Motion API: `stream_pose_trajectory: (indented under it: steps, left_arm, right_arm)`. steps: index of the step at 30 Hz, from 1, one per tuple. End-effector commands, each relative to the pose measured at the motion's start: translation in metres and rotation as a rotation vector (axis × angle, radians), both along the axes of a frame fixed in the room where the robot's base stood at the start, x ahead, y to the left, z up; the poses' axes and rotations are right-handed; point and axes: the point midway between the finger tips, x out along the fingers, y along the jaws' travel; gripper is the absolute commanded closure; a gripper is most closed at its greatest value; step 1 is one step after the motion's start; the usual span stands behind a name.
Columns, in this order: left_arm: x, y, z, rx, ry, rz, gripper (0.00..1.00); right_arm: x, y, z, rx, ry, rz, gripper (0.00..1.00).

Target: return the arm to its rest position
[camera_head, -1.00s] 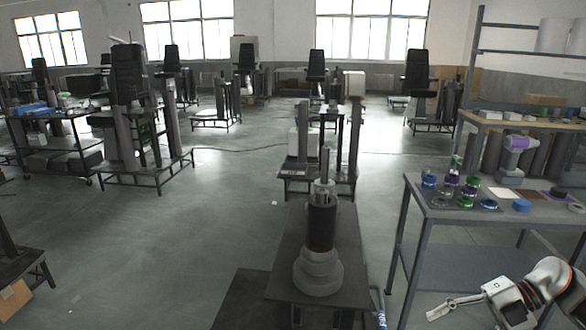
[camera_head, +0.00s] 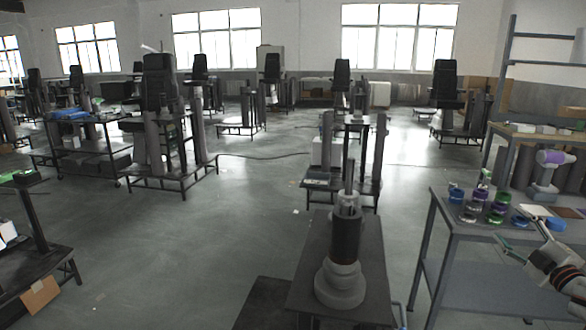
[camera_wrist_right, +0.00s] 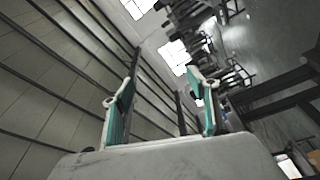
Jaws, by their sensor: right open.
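My right gripper (camera_head: 510,245) shows at the right edge of the head view, beside the front of the grey workbench, with its arm coming in from the right. In the right wrist view its two teal-padded fingers (camera_wrist_right: 162,108) stand wide apart with nothing between them. My left gripper and left arm are not in the head view.
The grey workbench (camera_head: 475,229) at the right holds several coloured rings (camera_head: 477,207) and a blue piece (camera_head: 556,224). A dark stand (camera_head: 376,262) with a grey and black column (camera_head: 345,240) is in front. Open floor (camera_head: 200,235) lies to the left.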

Motion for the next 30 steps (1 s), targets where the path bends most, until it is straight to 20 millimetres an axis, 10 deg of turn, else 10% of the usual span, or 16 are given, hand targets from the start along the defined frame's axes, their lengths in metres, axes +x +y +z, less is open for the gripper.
stream_pose_trajectory:
  steps: [9, 20, 30]
  left_arm:
    - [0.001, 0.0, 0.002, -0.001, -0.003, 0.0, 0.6]
    - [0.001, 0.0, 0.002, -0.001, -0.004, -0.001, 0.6]
    - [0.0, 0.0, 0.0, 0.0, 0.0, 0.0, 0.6]
  right_arm:
    - [-0.015, -0.061, -0.062, 0.172, 0.183, -0.275, 0.41]
    - [-0.058, 0.057, -0.203, 0.299, 0.344, -0.155, 0.41]
    - [-0.166, 0.218, -0.335, 0.525, 0.538, -0.045, 0.41]
